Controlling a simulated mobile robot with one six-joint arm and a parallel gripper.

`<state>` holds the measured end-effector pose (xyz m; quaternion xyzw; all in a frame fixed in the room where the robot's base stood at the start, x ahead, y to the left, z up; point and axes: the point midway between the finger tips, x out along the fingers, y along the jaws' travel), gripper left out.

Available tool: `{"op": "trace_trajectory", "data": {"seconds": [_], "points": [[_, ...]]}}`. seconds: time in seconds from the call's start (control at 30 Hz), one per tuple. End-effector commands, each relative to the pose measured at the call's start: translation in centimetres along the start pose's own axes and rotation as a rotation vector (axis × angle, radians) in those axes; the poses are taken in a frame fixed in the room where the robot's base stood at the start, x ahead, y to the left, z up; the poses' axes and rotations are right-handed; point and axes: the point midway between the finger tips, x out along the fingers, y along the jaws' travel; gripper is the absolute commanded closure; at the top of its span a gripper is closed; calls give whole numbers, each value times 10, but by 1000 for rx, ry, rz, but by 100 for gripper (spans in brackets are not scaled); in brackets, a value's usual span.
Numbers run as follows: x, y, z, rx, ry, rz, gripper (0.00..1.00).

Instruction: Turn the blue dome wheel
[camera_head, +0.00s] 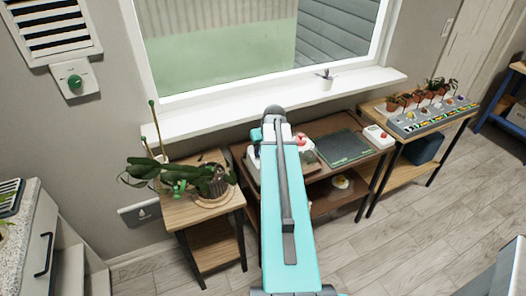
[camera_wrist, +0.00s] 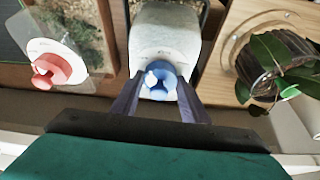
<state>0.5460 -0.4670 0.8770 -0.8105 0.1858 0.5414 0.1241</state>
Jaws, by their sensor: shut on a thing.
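The blue dome wheel (camera_wrist: 152,80) shows in the wrist view, on the near end of a pale grey-white housing (camera_wrist: 166,32). My gripper (camera_wrist: 158,88) has one dark finger on each side of the wheel and is shut on it. The wheel's lobes show between the fingers; where the fingertips touch is hard to make out. In the head view my teal arm reaches over the middle table and hides the wheel and my fingertips.
A red wheel (camera_wrist: 52,70) on a clear and white base sits left of the housing. A potted plant (camera_wrist: 275,75) stands close on the right. In the head view a dark green mat (camera_head: 343,147) lies on the middle table (camera_head: 240,150), and the window sill (camera_head: 220,117) runs behind.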

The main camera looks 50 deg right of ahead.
Motion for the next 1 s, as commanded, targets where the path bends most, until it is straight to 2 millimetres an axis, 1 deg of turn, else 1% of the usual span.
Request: {"op": "trace_trajectory", "data": {"seconds": [1.0], "points": [[3, -8, -4, 689, 1, 286, 82]]}}
